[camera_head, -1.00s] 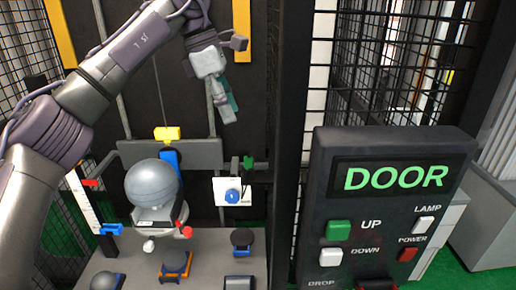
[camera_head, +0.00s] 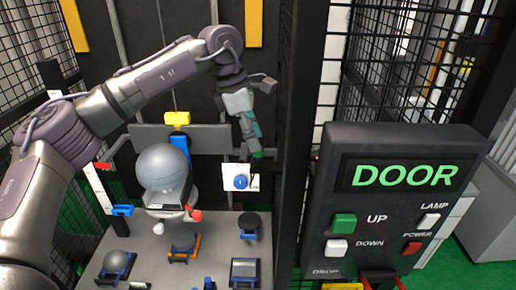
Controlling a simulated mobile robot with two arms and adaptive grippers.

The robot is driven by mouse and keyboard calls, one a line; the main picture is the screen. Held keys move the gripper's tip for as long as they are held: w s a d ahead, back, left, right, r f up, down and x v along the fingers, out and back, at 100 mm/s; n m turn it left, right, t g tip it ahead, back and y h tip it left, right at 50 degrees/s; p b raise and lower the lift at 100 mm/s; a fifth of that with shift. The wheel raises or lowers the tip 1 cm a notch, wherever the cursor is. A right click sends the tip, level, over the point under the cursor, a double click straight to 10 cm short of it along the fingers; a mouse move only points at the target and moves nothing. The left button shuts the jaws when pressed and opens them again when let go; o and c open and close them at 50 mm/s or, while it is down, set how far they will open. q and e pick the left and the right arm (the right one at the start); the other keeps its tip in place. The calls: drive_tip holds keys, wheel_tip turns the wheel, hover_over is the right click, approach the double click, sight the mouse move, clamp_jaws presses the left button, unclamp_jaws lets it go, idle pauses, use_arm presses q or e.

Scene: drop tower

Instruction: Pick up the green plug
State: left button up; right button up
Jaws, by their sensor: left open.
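My left gripper (camera_head: 251,139) hangs fingers-down just above the white plate with the blue round knob (camera_head: 241,182). The left gripper is open and its fingers have teal pads. A small dark green bit, seemingly the green plug (camera_head: 257,155), shows right at the fingertips, above the plate. The fingers cover most of it, so I cannot tell whether they touch it or stand around it.
A grey ball (camera_head: 162,167) sits on a stand on the grey table (camera_head: 140,245), with several small holders around it. The black DOOR control panel (camera_head: 395,200) stands at the right. Wire mesh and dark posts enclose the tower.

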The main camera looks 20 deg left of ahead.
use_arm(q)
drive_tip(key=shift+x, duration=1)
drive_tip(key=shift+w+f, duration=0.15)
drive_tip(key=shift+f, duration=0.05)
drive_tip(key=c, duration=0.8)
clamp_jaws()
use_arm(e)
drive_tip(key=shift+s+d+r, duration=0.1)
drive_tip(key=shift+s+r, duration=0.25)
drive_tip(key=shift+s, duration=0.45)
use_arm(q)
drive_tip(key=shift+r, duration=0.15)
use_arm(e)
drive_tip(key=shift+f, duration=0.1)
